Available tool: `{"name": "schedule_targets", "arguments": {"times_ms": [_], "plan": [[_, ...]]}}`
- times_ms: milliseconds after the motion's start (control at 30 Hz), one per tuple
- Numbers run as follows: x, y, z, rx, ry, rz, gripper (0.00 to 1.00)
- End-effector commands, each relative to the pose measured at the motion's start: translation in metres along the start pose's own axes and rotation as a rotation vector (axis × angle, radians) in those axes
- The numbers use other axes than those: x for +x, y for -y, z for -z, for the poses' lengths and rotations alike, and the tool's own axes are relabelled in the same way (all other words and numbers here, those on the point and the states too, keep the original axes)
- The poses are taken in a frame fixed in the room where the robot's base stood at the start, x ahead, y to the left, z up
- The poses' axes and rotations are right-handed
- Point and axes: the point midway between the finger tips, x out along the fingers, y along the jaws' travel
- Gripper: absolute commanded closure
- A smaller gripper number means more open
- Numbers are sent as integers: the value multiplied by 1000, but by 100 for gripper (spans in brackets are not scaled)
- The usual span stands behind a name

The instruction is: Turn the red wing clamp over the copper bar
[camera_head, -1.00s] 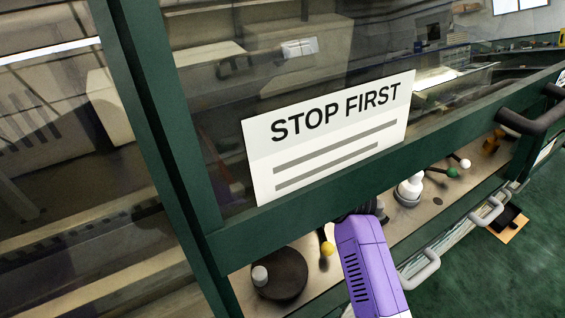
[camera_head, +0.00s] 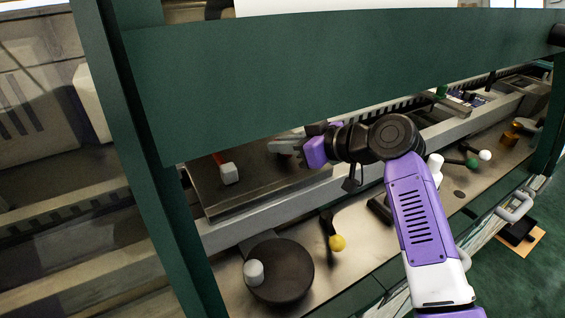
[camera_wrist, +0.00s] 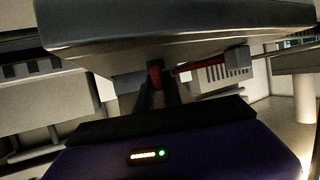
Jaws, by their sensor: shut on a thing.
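In the wrist view, my gripper (camera_wrist: 157,88) is shut on a red part of what looks like the red wing clamp (camera_wrist: 155,76). A thin red bar runs from there to a grey block (camera_wrist: 238,59) on the right. In the head view, the clamp's red part (camera_head: 218,158) shows just under the green beam, with the pale block (camera_head: 229,174) at its end, above a dark flat plate (camera_head: 260,185). I cannot make out the copper bar.
The green beam (camera_head: 330,75) crosses close above my wrist, and a green post (camera_head: 135,180) stands at left. On the front ledge are a dark round disc (camera_head: 285,275) with a pale knob, a yellow-knobbed lever (camera_head: 337,243), a white knob (camera_head: 435,165) and a green-knobbed lever (camera_head: 472,162).

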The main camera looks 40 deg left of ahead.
Motion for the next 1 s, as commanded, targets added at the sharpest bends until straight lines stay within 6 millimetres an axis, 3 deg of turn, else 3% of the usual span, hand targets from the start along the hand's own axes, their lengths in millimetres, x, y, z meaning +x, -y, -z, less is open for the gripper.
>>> {"name": "schedule_targets", "arguments": {"times_ms": [333, 1000], "plan": [[2, 1, -2, -63, 0, 154, 100], [1, 1, 0, -122, 0, 300, 100]]}}
